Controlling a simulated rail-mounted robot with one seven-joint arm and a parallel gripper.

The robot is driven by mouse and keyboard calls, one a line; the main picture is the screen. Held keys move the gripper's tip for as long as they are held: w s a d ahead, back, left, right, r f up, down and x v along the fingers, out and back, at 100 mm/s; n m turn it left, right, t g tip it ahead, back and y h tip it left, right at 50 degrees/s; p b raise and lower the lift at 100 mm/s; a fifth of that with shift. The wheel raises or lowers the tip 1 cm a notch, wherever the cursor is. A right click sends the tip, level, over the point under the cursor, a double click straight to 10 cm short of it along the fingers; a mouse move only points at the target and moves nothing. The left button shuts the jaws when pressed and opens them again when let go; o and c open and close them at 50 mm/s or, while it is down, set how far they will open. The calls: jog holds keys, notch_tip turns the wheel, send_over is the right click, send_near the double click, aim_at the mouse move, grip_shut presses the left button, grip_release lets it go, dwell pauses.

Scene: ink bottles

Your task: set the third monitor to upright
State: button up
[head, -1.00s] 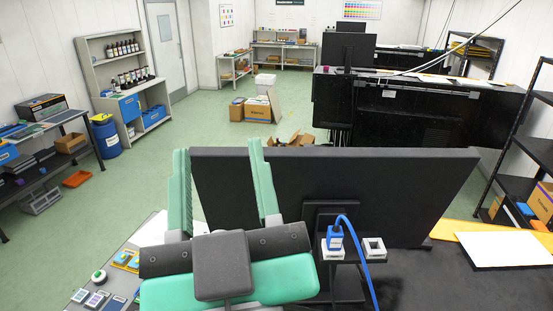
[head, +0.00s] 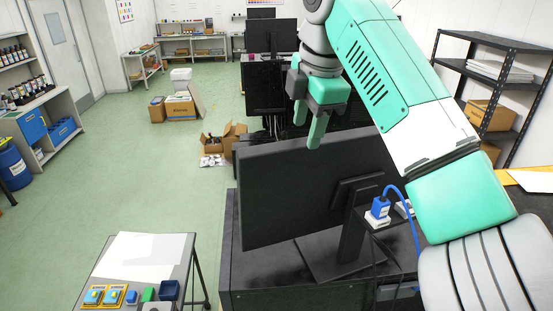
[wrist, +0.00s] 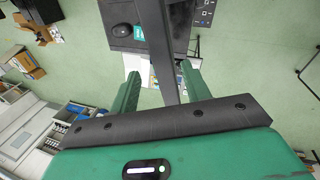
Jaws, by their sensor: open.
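The nearest monitor (head: 290,195) is a dark flat panel seen from behind, on a black stand (head: 345,245) on a dark bench. Its top edge slopes up to the right in the head view; I cannot tell its exact lean. Two other monitors (head: 270,36) (head: 261,13) stand farther back. My gripper (head: 308,128) is open and points down at the top edge of the nearest monitor. One finger overlaps the panel in the picture. In the wrist view a dark narrow panel (wrist: 158,40) runs between the open fingers (wrist: 160,90). I cannot tell whether they touch it.
A blue plug (head: 380,207) with a blue cable sits beside the monitor's stand. A small table (head: 130,255) with yellow and blue items stands at front left. A black shelf (head: 490,70) stands at right. Open boxes (head: 225,145) lie on the floor; green floor is free at left.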

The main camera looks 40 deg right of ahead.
jog(key=shift+a+f+g, duration=0.1)
jog(key=shift+a+g, duration=0.15)
jog(key=shift+g, duration=0.05)
jog(key=p+x, duration=0.1)
jog(key=x, duration=0.6)
jog(key=shift+w+f, duration=0.15)
jog(key=shift+f, duration=0.2)
jog(key=shift+c, duration=0.5)
